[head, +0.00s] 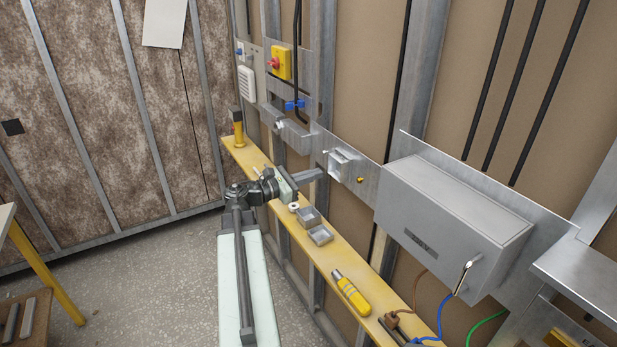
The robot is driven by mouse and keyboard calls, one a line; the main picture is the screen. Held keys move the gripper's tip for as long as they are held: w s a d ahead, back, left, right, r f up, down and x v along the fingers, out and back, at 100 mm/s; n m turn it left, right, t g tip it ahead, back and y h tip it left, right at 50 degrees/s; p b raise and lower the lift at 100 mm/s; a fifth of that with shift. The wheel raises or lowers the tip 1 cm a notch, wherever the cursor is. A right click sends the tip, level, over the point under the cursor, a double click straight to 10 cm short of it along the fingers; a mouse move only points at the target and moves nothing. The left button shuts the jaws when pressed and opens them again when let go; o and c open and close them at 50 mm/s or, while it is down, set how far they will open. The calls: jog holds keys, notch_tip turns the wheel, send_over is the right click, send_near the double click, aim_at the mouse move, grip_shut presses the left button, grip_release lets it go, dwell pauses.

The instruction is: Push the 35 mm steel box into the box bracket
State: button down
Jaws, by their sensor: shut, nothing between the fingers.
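A small bright metal box shape (340,166) stands out from the steel plate on the wall, right of the picture's middle. It looks like the box bracket with the steel box at it; at this size I cannot tell the two apart or how deep the box sits. My gripper (312,174) is shut and empty, pointing right toward that shape, just left of it. I cannot tell whether the fingertips touch it. Two grey open-topped metal boxes (308,217) (321,235) sit on the yellow ledge below my gripper; their sizes cannot be read.
The yellow ledge (295,235) runs along the wall under my arm, with a yellow-handled tool (351,292) on it. A large grey metal cabinet (450,215) juts out at right. A brass knob (360,180) sits beside the bracket. Free floor (150,270) lies left.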

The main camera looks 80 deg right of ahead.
jog(key=shift+x, duration=2)
jog(key=shift+s+d, duration=0.45)
jog(key=v, duration=1.1)
jog(key=m, duration=0.9)
send_near(339, 167)
jog(key=shift+s+d+r, duration=0.2)
jog(key=shift+s+r, duration=0.05)
jog(key=shift+s, duration=0.35)
jog(key=shift+s+d+r, duration=0.2)
jog(key=shift+s+d, duration=0.05)
jog(key=shift+s, duration=0.35)
jog(key=shift+s+d+r, duration=0.2)
jog(key=shift+s+r, duration=0.05)
jog(key=shift+s, duration=0.35)
